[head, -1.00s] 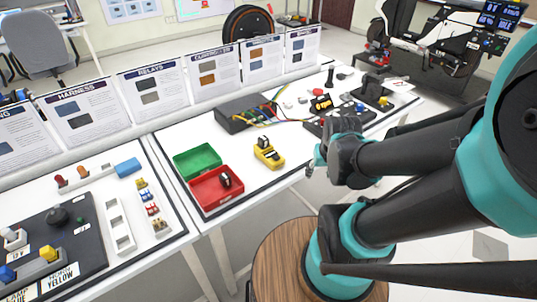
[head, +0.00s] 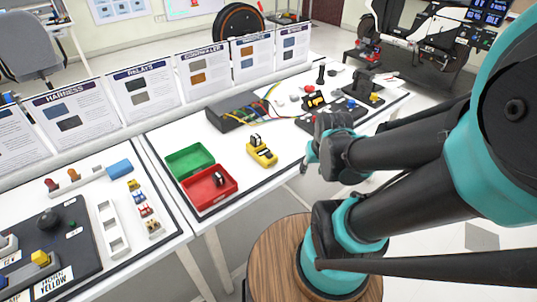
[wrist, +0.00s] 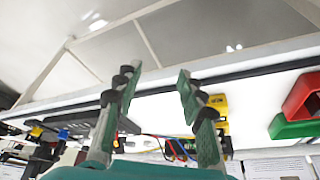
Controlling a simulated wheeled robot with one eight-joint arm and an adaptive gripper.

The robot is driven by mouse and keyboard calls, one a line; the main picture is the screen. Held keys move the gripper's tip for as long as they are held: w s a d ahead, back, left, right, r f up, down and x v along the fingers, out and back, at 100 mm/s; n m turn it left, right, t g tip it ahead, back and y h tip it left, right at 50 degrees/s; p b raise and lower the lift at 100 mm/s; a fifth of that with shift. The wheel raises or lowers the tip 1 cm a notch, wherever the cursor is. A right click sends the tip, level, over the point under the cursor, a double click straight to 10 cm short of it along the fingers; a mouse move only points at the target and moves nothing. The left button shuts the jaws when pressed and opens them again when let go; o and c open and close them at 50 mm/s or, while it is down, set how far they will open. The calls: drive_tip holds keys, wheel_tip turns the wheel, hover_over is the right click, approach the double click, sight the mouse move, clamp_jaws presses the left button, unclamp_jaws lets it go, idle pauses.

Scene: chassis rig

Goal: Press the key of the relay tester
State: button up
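The relay tester (head: 262,153) is a small yellow unit with a dark block standing on it, on the white bench in the middle of the head view. It is partly visible as a yellow shape behind the right finger in the wrist view (wrist: 218,102). Its key is too small to make out. My gripper (head: 311,158) is to the right of the tester, near the bench's front edge, and apart from it. In the wrist view its two fingers (wrist: 157,108) are spread with nothing between them.
A red tray (head: 209,189) holding a dark part and a green tray (head: 189,161) lie left of the tester. A dark box (head: 232,117) with coloured wires stands behind it. Upright info boards (head: 204,75) line the back. Bare bench surrounds the tester.

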clamp_jaws()
idle(1.2)
